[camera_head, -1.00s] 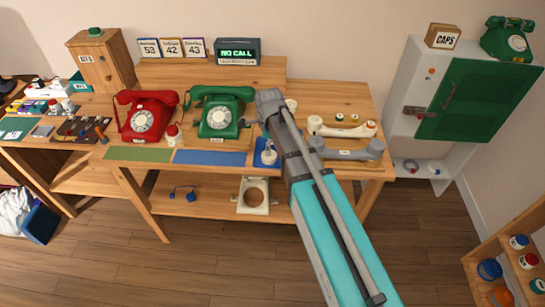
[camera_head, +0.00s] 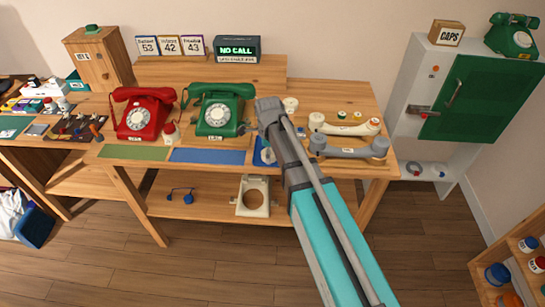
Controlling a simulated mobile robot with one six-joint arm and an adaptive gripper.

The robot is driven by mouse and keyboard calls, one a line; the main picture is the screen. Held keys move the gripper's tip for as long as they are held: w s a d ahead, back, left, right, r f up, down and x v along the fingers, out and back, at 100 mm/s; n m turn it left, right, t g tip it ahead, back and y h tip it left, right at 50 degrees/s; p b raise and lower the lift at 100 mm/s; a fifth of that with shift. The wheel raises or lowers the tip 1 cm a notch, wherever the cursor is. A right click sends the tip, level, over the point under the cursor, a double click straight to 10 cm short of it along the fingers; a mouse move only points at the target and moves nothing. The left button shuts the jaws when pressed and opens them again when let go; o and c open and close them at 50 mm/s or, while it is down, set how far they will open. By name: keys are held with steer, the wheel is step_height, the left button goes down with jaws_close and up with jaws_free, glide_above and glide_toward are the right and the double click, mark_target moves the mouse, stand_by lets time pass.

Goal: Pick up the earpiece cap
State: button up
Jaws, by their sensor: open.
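I cannot single out the earpiece cap for certain. Small round pieces (camera_head: 341,115) lie on the bench behind the cream handset (camera_head: 345,128), and a white round piece (camera_head: 291,104) stands just right of my arm's end. A grey handset (camera_head: 348,149) lies in front of the cream one. My gripper (camera_head: 268,106) is at the dark end of my arm, over the bench between the green phone (camera_head: 217,115) and the handsets. It is open; its fingertips are hard to make out. Nothing shows held in it.
A red phone (camera_head: 144,117) stands left of the green one. Green and blue mats (camera_head: 208,156) lie along the front edge. A blue tray (camera_head: 258,158) is partly behind my arm. A white cabinet (camera_head: 405,135) with a green door and a CAPS box (camera_head: 446,34) stands at right.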

stand_by(0.5)
steer(key=c, duration=0.7)
steer(key=shift+r, duration=0.2)
step_height(320, 180, up, 2)
steer(key=shift+r+p, duration=0.1)
steer(key=shift+p, duration=1.1)
steer(key=shift+s+d+r+p, duration=0.7)
steer(key=shift+s+r+p, duration=1.05)
steer(key=shift+s, duration=0.5)
steer(key=shift+s+d+r+p, duration=0.7)
steer(key=shift+s+r+p, duration=1.1)
steer(key=shift+s, duration=0.4)
steer(key=shift+s+d+r+p, duration=0.7)
steer(key=shift+s+r+p, duration=1.05)
steer(key=shift+s, duration=0.5)
